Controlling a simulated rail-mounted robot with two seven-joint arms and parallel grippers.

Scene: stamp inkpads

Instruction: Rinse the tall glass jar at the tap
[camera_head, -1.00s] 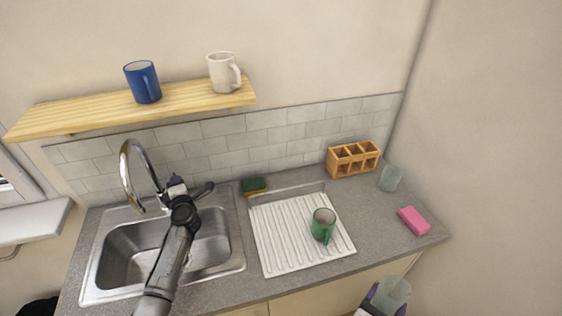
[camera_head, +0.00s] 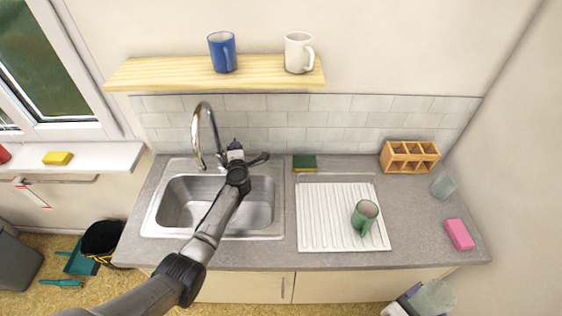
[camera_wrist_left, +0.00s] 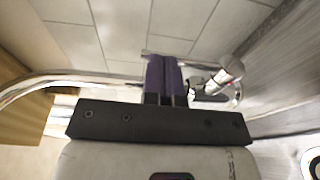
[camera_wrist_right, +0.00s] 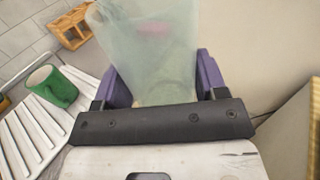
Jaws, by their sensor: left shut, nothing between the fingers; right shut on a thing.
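The tall glass jar (camera_head: 435,298), pale and see-through, is at the bottom right of the head view, in front of the counter. My right gripper (camera_head: 410,300) is shut on it. In the right wrist view the jar (camera_wrist_right: 150,50) stands between the purple fingers. The chrome tap (camera_head: 196,125) arches over the steel sink (camera_head: 175,207). My left gripper (camera_head: 236,148) is shut and empty at the back of the sink, right beside the tap. In the left wrist view its closed fingers (camera_wrist_left: 165,75) are beside the tap's lever (camera_wrist_left: 215,80); I cannot tell if they touch. No water shows.
A white drying rack (camera_head: 325,215) right of the sink holds a green mug (camera_head: 364,216). A sponge (camera_head: 304,162), wooden organiser (camera_head: 409,157), another glass (camera_head: 443,185) and pink block (camera_head: 459,235) are on the counter. A shelf (camera_head: 175,73) with two mugs hangs above.

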